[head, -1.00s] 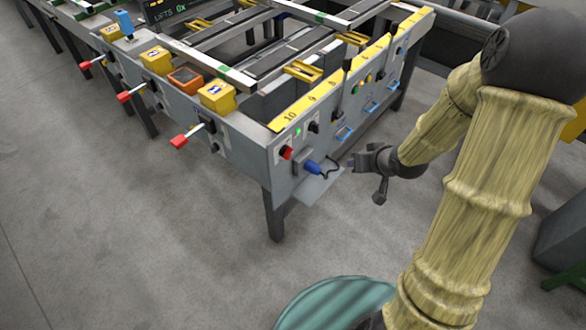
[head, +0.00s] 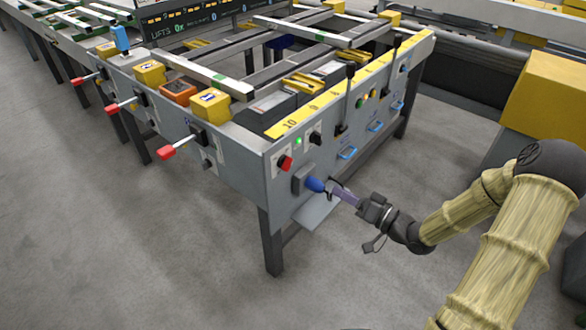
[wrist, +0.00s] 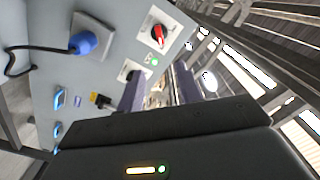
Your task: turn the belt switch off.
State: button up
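The end panel of the runout table carries a red rotary switch (head: 285,162) and a black rotary switch (head: 316,138), with a lit green lamp (head: 298,141) by them. Both switches also show in the wrist view, the red one (wrist: 158,33) at the top and the black one (wrist: 130,72) partly behind a finger. Their labels are too small to read, so I cannot tell which is the belt switch. My gripper (head: 338,190) is in front of the panel, below and right of the switches. In the wrist view its two purple fingers (wrist: 158,76) stand apart with nothing held between them.
A blue plug (head: 315,184) with a black cable sits in a socket below the switches, close to my fingers in the head view. Blue handles (head: 348,153) and upright black levers (head: 349,85) line the panel to the right. Red-tipped levers (head: 166,152) stick out at left.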

aim_at(291, 164)
jog(key=b+x, duration=0.3)
jog(key=x, duration=1.4)
jog(key=shift+w+a, duration=0.15)
jog(key=shift+a, duration=0.05)
grip_shut()
